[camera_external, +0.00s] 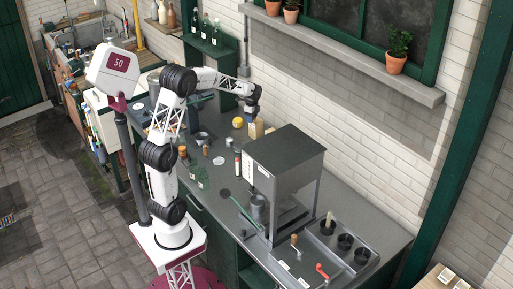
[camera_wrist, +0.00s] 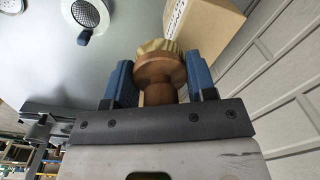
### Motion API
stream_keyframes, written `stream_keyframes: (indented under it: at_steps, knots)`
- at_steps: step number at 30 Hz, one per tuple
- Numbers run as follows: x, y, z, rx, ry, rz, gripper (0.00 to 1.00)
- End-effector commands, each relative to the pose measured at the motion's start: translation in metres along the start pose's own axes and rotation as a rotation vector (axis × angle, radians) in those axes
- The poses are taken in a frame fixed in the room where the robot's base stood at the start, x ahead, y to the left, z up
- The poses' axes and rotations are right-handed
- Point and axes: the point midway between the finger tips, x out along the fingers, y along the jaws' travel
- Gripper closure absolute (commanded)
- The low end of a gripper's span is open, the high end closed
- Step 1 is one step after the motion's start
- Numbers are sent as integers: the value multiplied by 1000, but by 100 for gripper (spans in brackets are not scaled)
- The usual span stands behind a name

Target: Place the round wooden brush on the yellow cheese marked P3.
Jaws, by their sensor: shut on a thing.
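My gripper (camera_external: 252,107) is at the end of the outstretched arm, above the far side of the bench near the brick wall. In the wrist view its blue fingers (camera_wrist: 160,72) are shut on the round wooden brush (camera_wrist: 158,68), which has a brown turned body and pale bristles pointing away from the palm. A small round yellow thing (camera_external: 238,122) lies on the bench just left of and below my gripper; it may be the cheese, but no P3 mark can be read. The brush cannot be made out in the external view.
A tan box (camera_external: 256,129) stands close beside my gripper; it also shows beyond the fingers in the wrist view (camera_wrist: 210,25). A round mesh-faced item (camera_wrist: 87,17) lies on the bench. A large grey cabinet (camera_external: 284,157) stands nearer the front. Green bottles (camera_external: 205,27) stand on a shelf behind.

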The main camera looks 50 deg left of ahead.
Motion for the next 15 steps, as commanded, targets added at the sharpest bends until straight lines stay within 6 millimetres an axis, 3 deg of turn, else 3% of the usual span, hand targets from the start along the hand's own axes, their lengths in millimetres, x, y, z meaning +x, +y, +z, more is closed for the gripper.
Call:
stream_keyframes:
  at_steps: [9,15]
  knots:
    - [-1,-59,76,-8,0,0,72]
    - [0,-85,119,-9,0,0,72]
